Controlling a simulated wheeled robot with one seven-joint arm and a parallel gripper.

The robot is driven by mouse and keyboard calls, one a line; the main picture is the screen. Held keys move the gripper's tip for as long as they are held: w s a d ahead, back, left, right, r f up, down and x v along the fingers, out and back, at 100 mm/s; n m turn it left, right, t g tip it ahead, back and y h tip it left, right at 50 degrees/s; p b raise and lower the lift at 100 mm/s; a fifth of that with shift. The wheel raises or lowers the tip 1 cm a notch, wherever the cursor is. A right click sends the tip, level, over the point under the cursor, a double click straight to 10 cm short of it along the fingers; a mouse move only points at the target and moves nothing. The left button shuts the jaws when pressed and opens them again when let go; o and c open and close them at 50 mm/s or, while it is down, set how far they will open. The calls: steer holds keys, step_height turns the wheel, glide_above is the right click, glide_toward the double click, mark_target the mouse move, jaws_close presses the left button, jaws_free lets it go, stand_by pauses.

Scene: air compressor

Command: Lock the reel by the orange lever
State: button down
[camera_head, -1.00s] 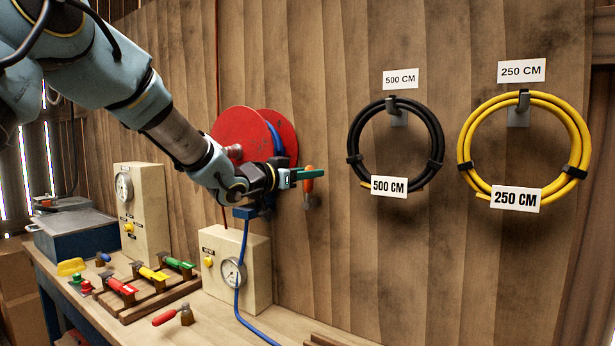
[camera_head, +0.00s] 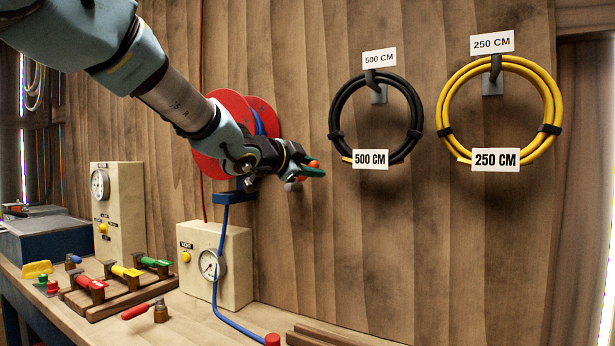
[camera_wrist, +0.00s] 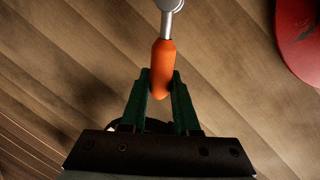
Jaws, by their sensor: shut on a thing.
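The orange lever (camera_head: 313,163) is on the plank wall, right of the red reel (camera_head: 222,108). Its grey metal base (camera_head: 292,186) shows below and left of the orange handle. My gripper (camera_head: 308,170) with green fingers is at the lever and partly hides it. In the wrist view, the orange lever (camera_wrist: 163,66) lies between the two green fingertips (camera_wrist: 162,82), which are shut on its rounded end. Its grey stem runs up out of the top of that view. The red reel shows at the upper right there (camera_wrist: 302,40). My arm hides part of the reel in the head view.
A blue hose (camera_head: 220,240) hangs from the reel past a gauge box (camera_head: 240,265) to the bench. A black hose coil (camera_head: 335,115) and a yellow coil (camera_head: 447,105) hang to the right. Bare wall lies below the coils.

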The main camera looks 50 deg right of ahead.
steer(key=shift+s+d+f+m+b, duration=0.1)
steer(key=shift+s+f+m+b, duration=0.25)
steer(key=shift+f+m+b, duration=0.4)
steer(key=shift+r, duration=0.15)
steer(key=c, duration=0.7)
jaws_free()
steer(key=shift+o, duration=0.2)
